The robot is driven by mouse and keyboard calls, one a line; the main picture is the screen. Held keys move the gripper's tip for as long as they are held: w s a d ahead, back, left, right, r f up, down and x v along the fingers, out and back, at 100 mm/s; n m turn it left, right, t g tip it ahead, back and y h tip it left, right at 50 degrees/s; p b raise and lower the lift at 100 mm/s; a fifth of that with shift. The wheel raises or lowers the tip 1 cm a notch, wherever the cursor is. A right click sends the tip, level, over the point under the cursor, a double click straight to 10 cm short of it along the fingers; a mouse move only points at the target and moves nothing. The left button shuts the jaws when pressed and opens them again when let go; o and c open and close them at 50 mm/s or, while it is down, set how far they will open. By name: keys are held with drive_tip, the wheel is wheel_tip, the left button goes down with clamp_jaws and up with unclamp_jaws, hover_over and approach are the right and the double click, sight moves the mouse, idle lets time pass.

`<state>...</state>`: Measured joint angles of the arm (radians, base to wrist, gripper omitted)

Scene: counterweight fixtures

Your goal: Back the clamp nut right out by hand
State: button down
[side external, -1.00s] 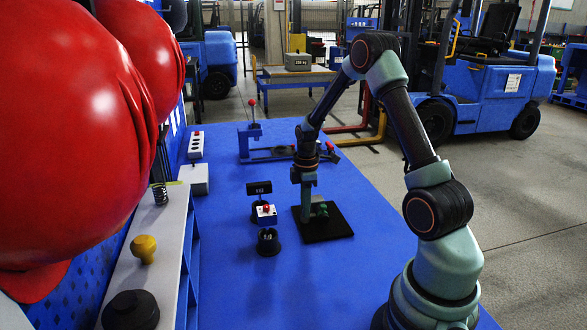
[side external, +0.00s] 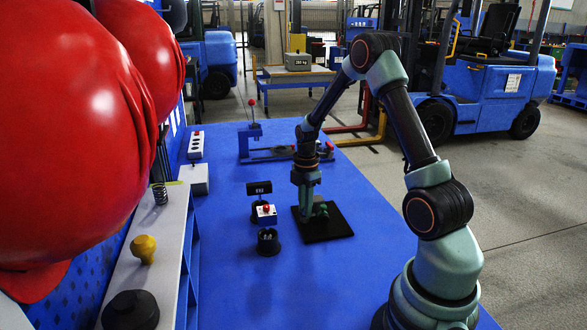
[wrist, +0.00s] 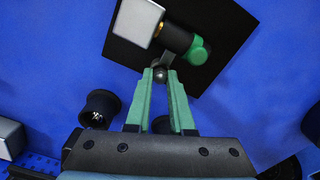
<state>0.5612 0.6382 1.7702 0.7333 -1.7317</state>
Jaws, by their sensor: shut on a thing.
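A black square plate (side external: 338,228) lies on the blue bench under my gripper (side external: 306,208). In the wrist view the plate (wrist: 225,70) carries a silver block (wrist: 138,22), a black cylinder with a brass ring (wrist: 178,38) and a green knob (wrist: 199,52). A small dark grey rounded piece, apparently the clamp nut (wrist: 160,74), sits between my green fingertips by the plate's lower edge. My gripper (wrist: 161,77) is shut on it. The fingers partly cover it, so its thread and seat are hidden. In the side view my gripper hides most of the fixture.
Left of the plate stand a black cup (side external: 268,243), a red-button box (side external: 266,216) and a small display (side external: 259,188). A lever fixture (side external: 254,131) is at the back. The bench front is clear.

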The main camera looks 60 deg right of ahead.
drive_tip(key=c, duration=0.8)
unclamp_jaws()
wheel_tip(320, 180, up, 12)
drive_tip(key=shift+r, duration=0.1)
drive_tip(key=s+a+r+m+t, duration=0.2)
drive_tip(key=a+r+m, duration=0.1)
drive_tip(key=a, duration=0.4)
drive_tip(key=s+a+r+m+t, duration=0.1)
drive_tip(key=s+a+r+m, duration=0.2)
drive_tip(key=a+m, duration=0.3)
drive_tip(key=s+a+r+m+t, duration=0.2)
drive_tip(key=s+a+r+m, duration=0.1)
drive_tip(key=a, duration=0.7)
drive_tip(key=shift+r+m+t, duration=0.15)
drive_tip(key=shift+m+t, duration=0.15)
drive_tip(key=shift+m, duration=0.4)
